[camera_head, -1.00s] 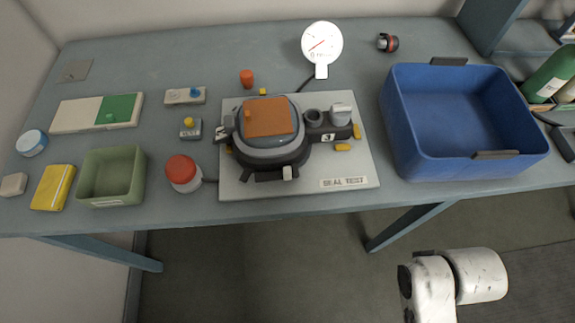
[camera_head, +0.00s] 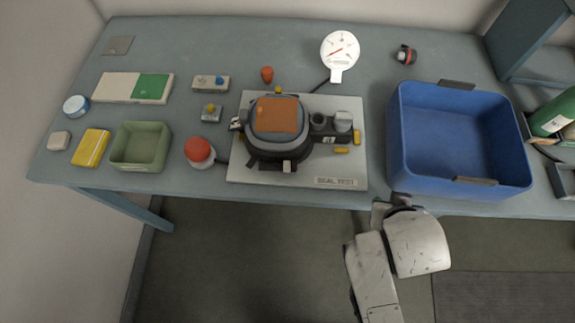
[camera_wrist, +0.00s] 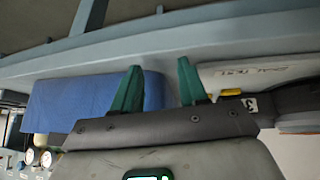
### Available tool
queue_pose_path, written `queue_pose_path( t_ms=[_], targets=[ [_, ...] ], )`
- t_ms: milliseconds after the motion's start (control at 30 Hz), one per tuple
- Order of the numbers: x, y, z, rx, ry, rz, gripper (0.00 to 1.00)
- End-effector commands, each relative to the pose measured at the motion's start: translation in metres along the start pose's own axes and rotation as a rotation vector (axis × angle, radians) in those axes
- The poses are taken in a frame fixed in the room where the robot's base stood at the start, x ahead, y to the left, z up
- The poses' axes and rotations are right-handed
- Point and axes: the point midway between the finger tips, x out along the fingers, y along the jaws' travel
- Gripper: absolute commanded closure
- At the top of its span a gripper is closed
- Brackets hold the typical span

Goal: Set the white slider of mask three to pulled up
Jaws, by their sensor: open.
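The mask marked 3 (camera_head: 277,140) lies on the seal test board, with an orange patch on its visor. A small white slider (camera_head: 287,166) shows at its front edge; its setting is too small to tell. The tag with the 3 also shows upside down in the wrist view (camera_wrist: 250,103), at the right, with the mask partly cut off. My gripper (camera_wrist: 160,83) is open and empty, its green fingers apart. In the head view my arm's end is at the table's front edge, right of the board and below the blue crate, away from the mask.
The seal test board (camera_head: 335,183) bears a gauge behind it (camera_head: 340,52). A blue crate (camera_head: 455,187) stands to the right. A red button (camera_head: 199,150), green tray (camera_head: 140,166) and yellow pack (camera_head: 91,147) stand left. The floor before the table is open.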

Motion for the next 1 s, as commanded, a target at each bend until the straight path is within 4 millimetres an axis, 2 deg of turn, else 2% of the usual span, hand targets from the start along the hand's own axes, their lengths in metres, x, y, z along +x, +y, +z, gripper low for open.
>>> queue_pose_path(
  t_ms=[267,367,500,600,700,833,1000],
  targets=[
    [-0.011,-0.046,-0.009,0.009,0.139,0.040,0.57],
    [-0.022,-0.078,-0.012,0.007,0.237,0.035,0.57],
    [-0.054,-0.140,-0.008,-0.004,0.427,-0.037,0.57],
    [-0.079,-0.177,0.001,-0.009,0.537,-0.113,0.57],
    [-0.096,-0.200,0.009,-0.010,0.602,-0.170,0.57],
    [-0.103,-0.210,0.011,-0.011,0.635,-0.201,0.57],
    [-0.090,-0.214,-0.001,-0.008,0.636,-0.200,0.57]
  ],
)
